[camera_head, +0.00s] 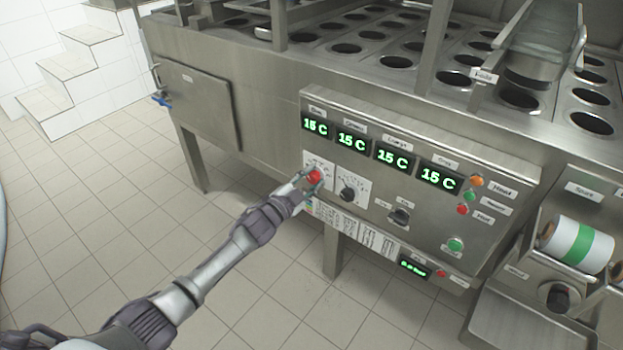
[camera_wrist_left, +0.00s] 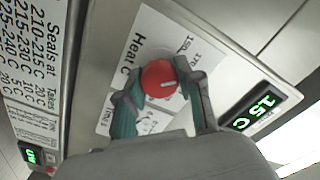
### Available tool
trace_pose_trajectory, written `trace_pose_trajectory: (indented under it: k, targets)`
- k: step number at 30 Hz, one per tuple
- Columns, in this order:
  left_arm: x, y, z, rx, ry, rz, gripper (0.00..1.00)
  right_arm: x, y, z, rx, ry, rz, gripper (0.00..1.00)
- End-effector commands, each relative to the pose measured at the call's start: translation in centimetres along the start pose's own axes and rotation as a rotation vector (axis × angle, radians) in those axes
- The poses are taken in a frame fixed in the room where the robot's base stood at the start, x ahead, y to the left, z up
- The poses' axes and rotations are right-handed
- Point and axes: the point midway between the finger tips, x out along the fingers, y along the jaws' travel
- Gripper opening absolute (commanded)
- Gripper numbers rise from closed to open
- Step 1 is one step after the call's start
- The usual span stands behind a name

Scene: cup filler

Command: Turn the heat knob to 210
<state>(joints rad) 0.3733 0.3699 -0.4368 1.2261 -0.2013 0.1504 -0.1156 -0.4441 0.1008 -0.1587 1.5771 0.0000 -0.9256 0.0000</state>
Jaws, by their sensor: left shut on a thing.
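The red heat knob (camera_head: 314,176) sits on a white dial plate at the left of the control panel. In the left wrist view the knob (camera_wrist_left: 159,79) shows from close up, with a pale pointer mark on its face. The plate (camera_wrist_left: 150,30) reads "Heat C", with 150 and 170 legible near the knob. My left gripper (camera_head: 308,180) is at the knob, its two fingers on either side of it and shut on it. The wrist view also shows these fingers (camera_wrist_left: 158,92). Part of the scale is hidden by the fingers. My right gripper is not in view.
The panel has several green displays (camera_head: 393,158) reading 15 C. A black knob (camera_head: 348,193) is just right of the red one, and a black switch (camera_head: 399,215) is further right. A printed sheet (camera_head: 357,233) hangs below. Tiled floor (camera_head: 100,220) is open at left.

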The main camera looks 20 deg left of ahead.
Motion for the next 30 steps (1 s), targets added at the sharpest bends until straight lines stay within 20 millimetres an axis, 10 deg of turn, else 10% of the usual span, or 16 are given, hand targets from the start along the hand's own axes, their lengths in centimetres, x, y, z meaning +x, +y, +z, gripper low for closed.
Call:
trace_pose_trajectory:
  k: [30]
  targets:
    - [-0.1, 0.3, 0.2, 0.882, -0.001, 0.003, 0.01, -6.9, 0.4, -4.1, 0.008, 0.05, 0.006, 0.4]
